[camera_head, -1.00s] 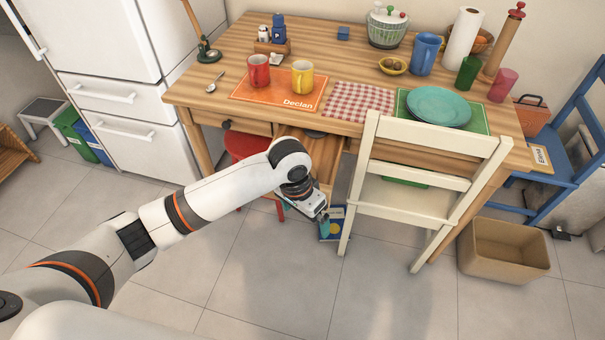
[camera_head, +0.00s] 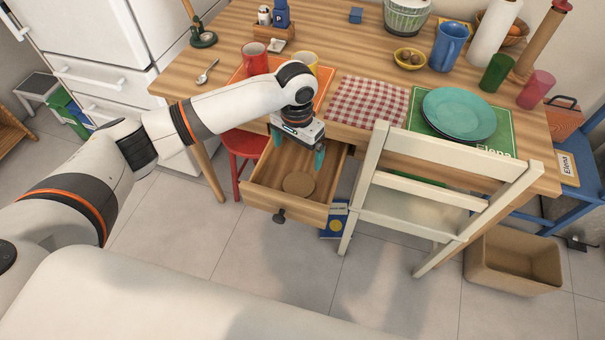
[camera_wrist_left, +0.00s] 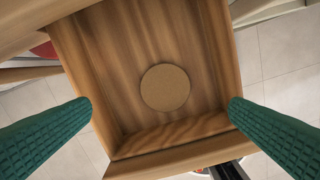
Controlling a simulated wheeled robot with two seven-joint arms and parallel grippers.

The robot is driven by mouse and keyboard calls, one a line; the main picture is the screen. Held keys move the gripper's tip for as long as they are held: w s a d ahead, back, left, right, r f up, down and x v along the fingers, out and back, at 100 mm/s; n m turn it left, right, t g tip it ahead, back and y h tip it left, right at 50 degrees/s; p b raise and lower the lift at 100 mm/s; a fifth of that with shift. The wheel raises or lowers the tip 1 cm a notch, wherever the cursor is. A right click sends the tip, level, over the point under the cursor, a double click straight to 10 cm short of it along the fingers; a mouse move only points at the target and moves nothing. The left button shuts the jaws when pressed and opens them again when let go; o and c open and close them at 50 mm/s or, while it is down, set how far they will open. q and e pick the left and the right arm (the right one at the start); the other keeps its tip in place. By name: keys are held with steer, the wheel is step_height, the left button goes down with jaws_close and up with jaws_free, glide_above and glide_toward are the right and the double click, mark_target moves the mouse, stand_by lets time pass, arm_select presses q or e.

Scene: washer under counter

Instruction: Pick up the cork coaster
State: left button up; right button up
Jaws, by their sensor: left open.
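The cork coaster (camera_head: 298,184) is a round, flat tan disc lying on the floor of the open wooden drawer (camera_head: 262,199). In the left wrist view the coaster (camera_wrist_left: 165,87) lies between the drawer's side walls, close to its front wall. My left gripper (camera_head: 298,150) is above the drawer, higher than the coaster and apart from it. Its two green fingers stand wide open and empty, one on each side of the coaster in the left wrist view (camera_wrist_left: 160,108). My right gripper does not show.
The drawer's front has a dark knob (camera_head: 279,216). A cream chair (camera_head: 420,205) stands close to the drawer's right, and a red stool (camera_head: 243,145) to its left. The tabletop (camera_head: 225,60) overhangs the drawer's back.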

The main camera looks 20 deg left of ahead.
arm_select(q)
glide_above(299, 184)
steer(key=f, duration=0.5)
steer(key=shift+w+a+f+b, duration=0.15)
steer(key=shift+a+b, duration=0.1)
steer(key=shift+b, duration=0.05)
steer(key=shift+f, duration=0.6)
steer(key=f, duration=0.3)
steer(key=shift+s+d+f, duration=0.2)
steer(key=shift+s+f, duration=0.1)
steer(key=shift+f, duration=0.45)
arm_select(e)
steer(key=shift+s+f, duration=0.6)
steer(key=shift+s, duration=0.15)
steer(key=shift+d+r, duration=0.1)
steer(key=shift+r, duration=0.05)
arm_select(q)
steer(key=c, duration=1)
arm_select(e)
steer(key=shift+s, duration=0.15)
